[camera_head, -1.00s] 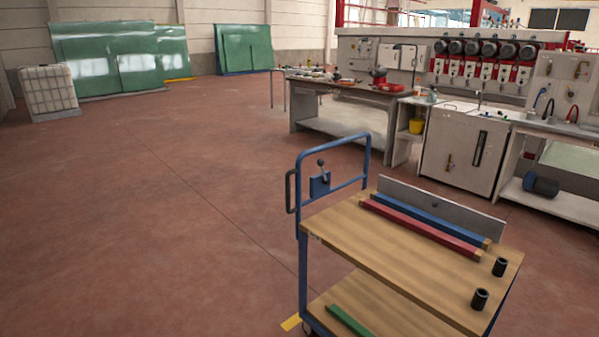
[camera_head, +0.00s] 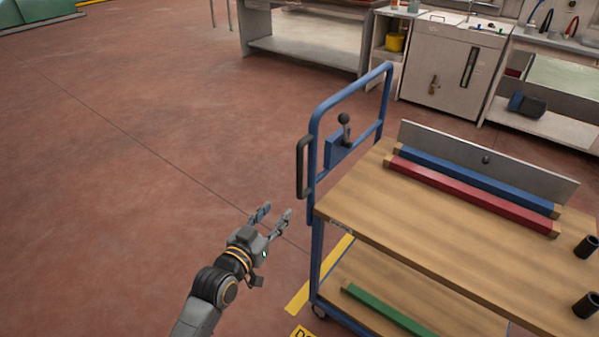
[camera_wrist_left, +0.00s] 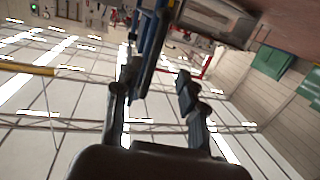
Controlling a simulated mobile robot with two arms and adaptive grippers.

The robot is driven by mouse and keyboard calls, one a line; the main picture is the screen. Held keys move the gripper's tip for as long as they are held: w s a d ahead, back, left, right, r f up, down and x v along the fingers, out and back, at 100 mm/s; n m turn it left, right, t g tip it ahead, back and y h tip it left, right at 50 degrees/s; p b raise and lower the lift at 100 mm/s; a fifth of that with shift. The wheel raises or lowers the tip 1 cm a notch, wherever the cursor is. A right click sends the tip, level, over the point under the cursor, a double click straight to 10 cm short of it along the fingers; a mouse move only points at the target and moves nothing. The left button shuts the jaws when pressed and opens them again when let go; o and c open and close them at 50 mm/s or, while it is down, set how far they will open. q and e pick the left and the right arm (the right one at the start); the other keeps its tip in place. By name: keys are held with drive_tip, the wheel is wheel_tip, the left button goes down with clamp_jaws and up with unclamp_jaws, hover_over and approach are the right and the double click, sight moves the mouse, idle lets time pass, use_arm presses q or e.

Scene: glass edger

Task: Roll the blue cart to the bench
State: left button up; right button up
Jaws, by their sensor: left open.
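The blue cart has two wooden shelves; its upper shelf (camera_head: 410,235) shows at the right of the head view. Its blue tube frame (camera_head: 350,92) rises at the left end, with a black vertical grip (camera_head: 302,167) and a dark lever with a round knob (camera_head: 345,128). My left gripper (camera_head: 275,214) is open and empty, left of and apart from the black grip. In the left wrist view, the open fingers (camera_wrist_left: 158,82) show with the blue frame (camera_wrist_left: 152,35) beyond them. The bench (camera_head: 305,47) stands at the back, its top cut off. My right gripper is not in view.
Red (camera_head: 470,195) and blue (camera_head: 480,180) bars and black cups (camera_head: 587,247) are on the upper shelf; a green bar (camera_head: 385,308) is on the lower one. A white cabinet (camera_head: 450,65) stands behind the cart. Yellow floor marking (camera_head: 318,275) lies beside it. Floor to the left is clear.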

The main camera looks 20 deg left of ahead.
use_arm(q)
drive_tip(key=t, duration=0.1)
approach(298, 168)
drive_tip(key=s, duration=0.2)
drive_tip(key=w, duration=0.4)
drive_tip(key=w+d, duration=0.1)
drive_tip(key=w, duration=0.7)
drive_tip(key=shift+w+d, duration=0.3)
drive_tip(key=shift+w, duration=0.1)
clamp_jaws()
